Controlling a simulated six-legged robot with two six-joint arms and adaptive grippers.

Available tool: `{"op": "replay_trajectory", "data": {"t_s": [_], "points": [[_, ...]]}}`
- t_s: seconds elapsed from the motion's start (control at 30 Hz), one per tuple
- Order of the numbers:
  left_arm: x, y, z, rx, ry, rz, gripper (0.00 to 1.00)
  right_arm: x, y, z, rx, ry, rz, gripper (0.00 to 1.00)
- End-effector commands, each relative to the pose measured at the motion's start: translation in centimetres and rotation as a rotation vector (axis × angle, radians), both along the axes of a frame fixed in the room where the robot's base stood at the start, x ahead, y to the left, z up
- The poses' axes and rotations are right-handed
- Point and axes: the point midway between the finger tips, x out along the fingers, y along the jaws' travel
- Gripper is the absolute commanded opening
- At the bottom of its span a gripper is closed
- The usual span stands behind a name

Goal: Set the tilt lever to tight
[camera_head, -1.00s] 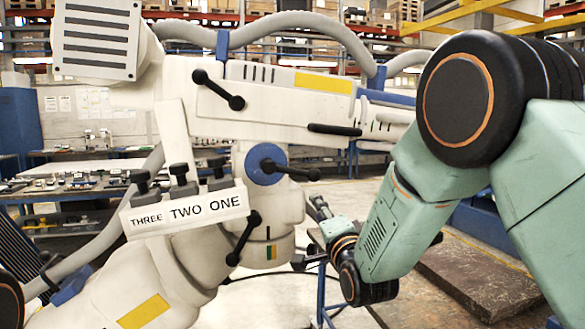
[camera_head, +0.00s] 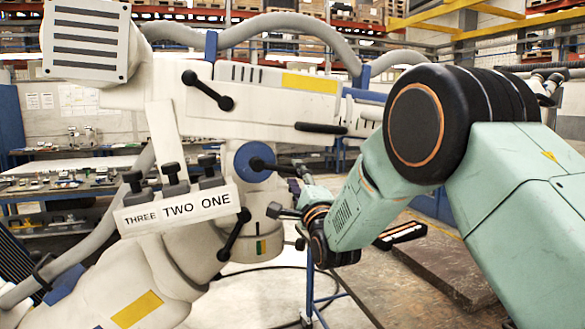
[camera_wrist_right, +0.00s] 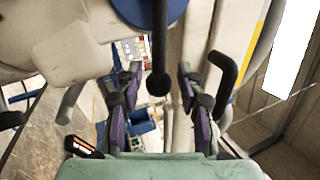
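A black lever (camera_head: 275,166) with a knob end sticks out from a blue round hub (camera_head: 252,162) on the white microscope arm. No marking for tilt or tight is readable, so I take this as the tilt lever. In the right wrist view the lever (camera_wrist_right: 159,45) hangs from the hub (camera_wrist_right: 150,10), its ball end between my fingers in the picture. My right gripper (camera_wrist_right: 160,75) is open, with a finger on each side of the lever; contact is not visible. In the head view the right gripper (camera_head: 298,177) is at the lever's outer end, partly hidden by its wrist.
Other black levers sit on the upper arm (camera_head: 208,90) and below the hub (camera_head: 235,234). A sign reading THREE TWO ONE (camera_head: 180,211) has several black knobs above it. A stone slab (camera_head: 450,265) lies at the right. A grey cable hose (camera_head: 290,25) runs above.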

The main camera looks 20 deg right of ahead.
Motion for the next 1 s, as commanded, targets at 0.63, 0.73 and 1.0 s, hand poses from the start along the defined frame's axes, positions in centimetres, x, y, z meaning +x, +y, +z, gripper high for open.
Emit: {"op": "replay_trajectory", "data": {"t_s": [0.63, 0.73, 1.0], "points": [[0.0, 0.0, 0.9, 0.000, 0.000, 0.000, 0.00, 2.8, 0.3, 1.0, -0.001, 0.002, 0.001, 0.38], [0.0, 0.0, 0.9, 0.000, 0.000, 0.000, 0.00, 2.8, 0.3, 1.0, -0.001, 0.002, 0.001, 0.34], [0.0, 0.0, 0.9, 0.000, 0.000, 0.000, 0.00, 2.8, 0.3, 1.0, -0.001, 0.001, 0.001, 0.11]]}}
